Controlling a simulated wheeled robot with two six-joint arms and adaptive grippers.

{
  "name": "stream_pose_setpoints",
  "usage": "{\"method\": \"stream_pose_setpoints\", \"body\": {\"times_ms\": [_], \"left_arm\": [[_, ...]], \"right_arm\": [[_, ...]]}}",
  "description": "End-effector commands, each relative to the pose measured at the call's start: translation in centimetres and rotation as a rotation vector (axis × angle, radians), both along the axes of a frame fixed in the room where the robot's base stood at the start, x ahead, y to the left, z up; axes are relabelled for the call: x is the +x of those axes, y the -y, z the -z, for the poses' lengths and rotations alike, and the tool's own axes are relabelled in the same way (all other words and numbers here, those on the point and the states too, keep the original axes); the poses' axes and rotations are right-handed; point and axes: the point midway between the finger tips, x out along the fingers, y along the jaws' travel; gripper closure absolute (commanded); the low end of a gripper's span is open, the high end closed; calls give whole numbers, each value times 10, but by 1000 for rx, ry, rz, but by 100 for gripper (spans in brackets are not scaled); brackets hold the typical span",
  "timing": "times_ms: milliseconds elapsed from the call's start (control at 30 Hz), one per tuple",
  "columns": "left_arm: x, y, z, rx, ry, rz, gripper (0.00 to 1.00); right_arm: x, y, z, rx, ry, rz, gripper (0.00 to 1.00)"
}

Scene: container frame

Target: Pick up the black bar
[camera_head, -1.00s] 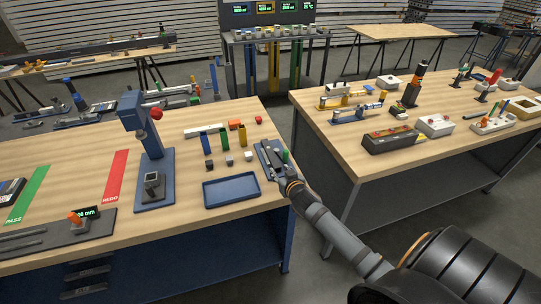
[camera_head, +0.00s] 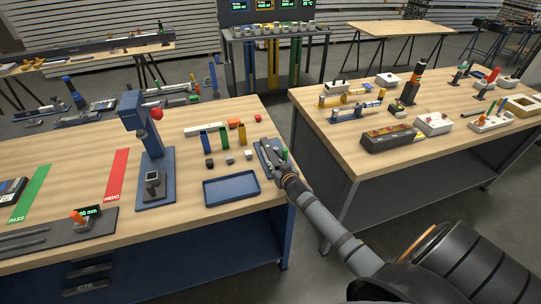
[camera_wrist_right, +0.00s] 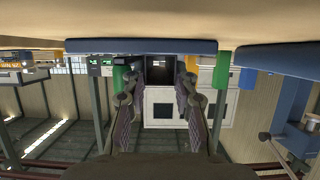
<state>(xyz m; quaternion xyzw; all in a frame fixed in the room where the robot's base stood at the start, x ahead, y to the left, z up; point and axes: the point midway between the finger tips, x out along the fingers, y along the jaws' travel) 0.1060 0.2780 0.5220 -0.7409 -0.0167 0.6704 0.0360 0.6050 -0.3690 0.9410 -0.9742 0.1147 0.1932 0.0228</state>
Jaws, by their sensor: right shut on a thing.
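My right gripper (camera_head: 279,167) is low over the right end of the left workbench, at a small blue fixture (camera_head: 262,147) with dark parts. In the right wrist view my right gripper (camera_wrist_right: 158,88) has its two fingers on either side of a dark block, seen end-on, which looks like the black bar (camera_wrist_right: 160,69). The gripper is shut on it. In the head view the wrist and fingers hide most of the bar. A green part (camera_head: 285,154) stands close beside the fingers. My left gripper is not in view.
A blue tray (camera_head: 205,199) lies left of the gripper. Blue, green and yellow upright blocks (camera_head: 224,138) and small cubes stand behind it. A blue press (camera_head: 152,165) is further left. A second workbench (camera_head: 350,154) stands across a gap to the right.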

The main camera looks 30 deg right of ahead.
Motion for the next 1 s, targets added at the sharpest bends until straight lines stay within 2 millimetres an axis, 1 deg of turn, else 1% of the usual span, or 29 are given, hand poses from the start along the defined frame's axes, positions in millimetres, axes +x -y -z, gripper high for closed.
{"method": "stream_pose_setpoints", "body": {"times_ms": [167, 267, 367, 433, 700, 833, 867, 900, 967, 1000], "left_arm": [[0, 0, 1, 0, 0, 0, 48], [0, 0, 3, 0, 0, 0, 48], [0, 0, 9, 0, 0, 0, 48], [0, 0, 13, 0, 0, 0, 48], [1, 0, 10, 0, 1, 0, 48], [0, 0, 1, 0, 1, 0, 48], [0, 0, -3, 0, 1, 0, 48], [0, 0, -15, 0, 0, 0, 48], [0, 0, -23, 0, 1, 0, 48], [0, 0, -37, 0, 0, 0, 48]], "right_arm": [[0, 0, -1, 0, -1, 1, 100], [0, 1, -6, -1, 0, 1, 100], [0, 0, -19, -2, 4, 0, 100], [-1, 1, -32, -4, 2, 0, 100], [-45, 14, -86, -13, -2, -4, 100], [-70, 19, -102, -16, -9, -7, 100], [-76, 20, -106, -17, -10, -9, 100], [-85, 24, -113, -18, -13, -5, 100], [-95, 25, -118, -15, -12, -10, 100], [-103, 28, -125, -13, -12, -4, 100]]}}
